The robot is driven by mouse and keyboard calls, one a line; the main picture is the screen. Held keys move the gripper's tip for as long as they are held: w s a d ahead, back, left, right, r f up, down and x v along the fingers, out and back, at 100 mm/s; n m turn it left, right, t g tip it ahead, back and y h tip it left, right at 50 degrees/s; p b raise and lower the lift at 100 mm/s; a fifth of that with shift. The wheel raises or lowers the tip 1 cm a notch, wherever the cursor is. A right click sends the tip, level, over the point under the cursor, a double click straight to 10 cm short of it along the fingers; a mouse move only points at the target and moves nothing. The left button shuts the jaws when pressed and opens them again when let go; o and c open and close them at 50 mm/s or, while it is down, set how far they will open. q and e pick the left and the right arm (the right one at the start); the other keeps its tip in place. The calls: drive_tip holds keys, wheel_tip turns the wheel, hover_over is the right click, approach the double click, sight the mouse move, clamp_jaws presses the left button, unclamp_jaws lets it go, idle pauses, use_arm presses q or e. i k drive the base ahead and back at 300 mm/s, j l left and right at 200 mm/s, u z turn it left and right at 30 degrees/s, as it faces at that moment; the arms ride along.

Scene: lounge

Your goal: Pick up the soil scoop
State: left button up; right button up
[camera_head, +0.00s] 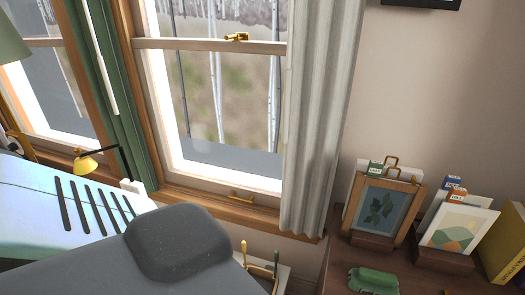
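I cannot make out a soil scoop for certain. Upright gold-coloured handles or tools (275,262) show at the bottom centre, by a white surface, partly hidden behind a dark grey rounded part; what they belong to is too small to tell. Neither of my grippers is in view.
A brown wooden surface (335,275) at the lower right bears a framed leaf print (381,212), a landscape card (459,229), a yellow book (503,246) and a green object (373,280). A window (222,95) and a pale curtain (318,120) stand behind. A yellow lamp-like shade (85,165) is left.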

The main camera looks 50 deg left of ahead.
sight(271, 268)
drive_tip(key=k+j, duration=0.15)
drive_tip(key=j, duration=0.2)
drive_tip(key=k+j, duration=0.1)
drive_tip(key=j, duration=0.25)
drive_tip(key=k+j, duration=0.15)
drive_tip(key=j, duration=0.2)
drive_tip(key=k+j+z, duration=0.1)
drive_tip(key=j, duration=0.3)
drive_tip(key=k+j, duration=0.15)
drive_tip(key=j, duration=0.2)
drive_tip(key=k+j, duration=0.15)
drive_tip(key=j, duration=0.2)
